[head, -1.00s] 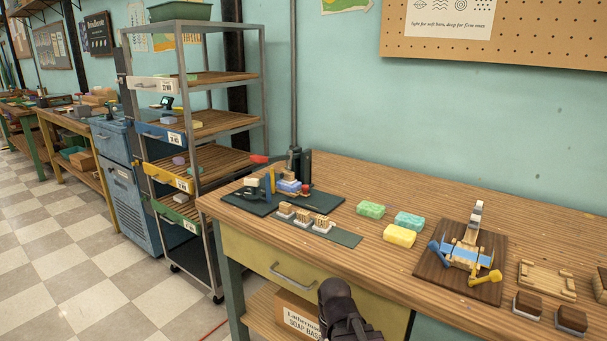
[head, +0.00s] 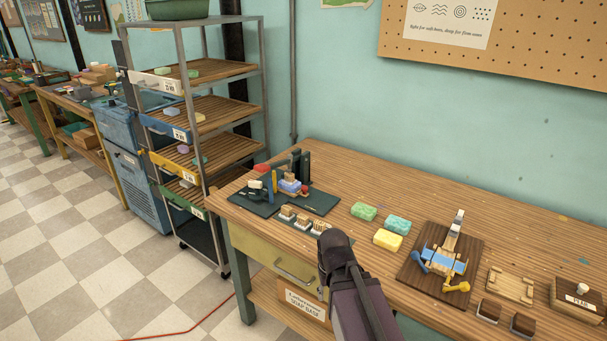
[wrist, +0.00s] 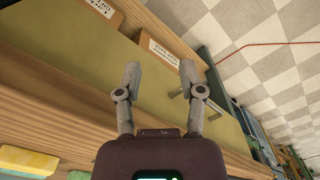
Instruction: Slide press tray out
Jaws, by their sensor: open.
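A small dark press (head: 299,166) with a red lever stands at the back left of the workbench on a dark green mat. A bluish-purple block (head: 289,184) sits at the press, with a red knob (head: 304,189) beside it. I cannot clearly tell the tray from the press parts at this size. My gripper (head: 335,236) is near the bench's front edge, to the right of and nearer than the press, touching nothing visible. In the wrist view my gripper (wrist: 160,70) has its two fingers apart and empty, over the yellow drawer front (wrist: 145,95).
Green, teal and yellow soaps (head: 388,240) lie right of the mat. A board with a blue-handled device (head: 446,258) stands farther right. A drawer handle (head: 296,272) juts from the bench front. A shelf rack (head: 206,125) stands left; tiled floor (head: 80,240) is open there.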

